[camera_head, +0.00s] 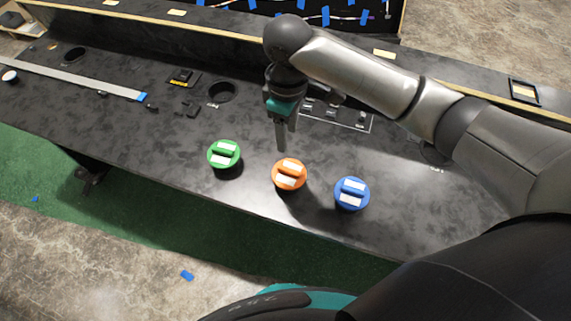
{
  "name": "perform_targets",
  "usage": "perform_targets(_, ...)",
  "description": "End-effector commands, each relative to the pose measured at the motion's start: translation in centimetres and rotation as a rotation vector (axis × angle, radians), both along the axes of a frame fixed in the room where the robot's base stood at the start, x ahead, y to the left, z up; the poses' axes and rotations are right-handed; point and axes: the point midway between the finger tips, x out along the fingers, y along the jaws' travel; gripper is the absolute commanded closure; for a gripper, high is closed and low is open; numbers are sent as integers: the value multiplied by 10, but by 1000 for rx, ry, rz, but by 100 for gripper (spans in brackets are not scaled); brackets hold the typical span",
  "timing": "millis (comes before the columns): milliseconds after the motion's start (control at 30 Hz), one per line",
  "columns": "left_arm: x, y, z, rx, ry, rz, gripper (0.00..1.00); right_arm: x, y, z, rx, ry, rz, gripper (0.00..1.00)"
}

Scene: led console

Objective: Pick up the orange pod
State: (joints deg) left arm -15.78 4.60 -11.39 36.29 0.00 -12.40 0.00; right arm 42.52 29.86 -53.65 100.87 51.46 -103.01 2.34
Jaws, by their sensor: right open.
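The orange pod (289,174) stands on the dark console top (130,130) near its front edge. It is round, with two white labels on top. A green pod (224,154) stands to its left and a blue pod (351,194) to its right. My right gripper (281,146) points down just behind the orange pod and looks empty. Its fingers overlap in this view, so the gap between them is hard to see. Its contact with the pod cannot be made out, but it seems apart from it. My left gripper is not in view.
A round hole (221,92) and small black parts (186,108) lie left of my arm. A flat ribbon cable (75,80) runs across the far left. A panel with switches (335,114) sits behind the gripper. The console's front left is clear.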

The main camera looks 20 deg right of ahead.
Motion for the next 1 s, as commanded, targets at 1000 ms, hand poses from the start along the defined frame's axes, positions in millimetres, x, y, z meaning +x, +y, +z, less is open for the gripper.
perform_targets(1000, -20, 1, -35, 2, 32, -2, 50, -1, -5, -140, 0, -1, 2, 46)
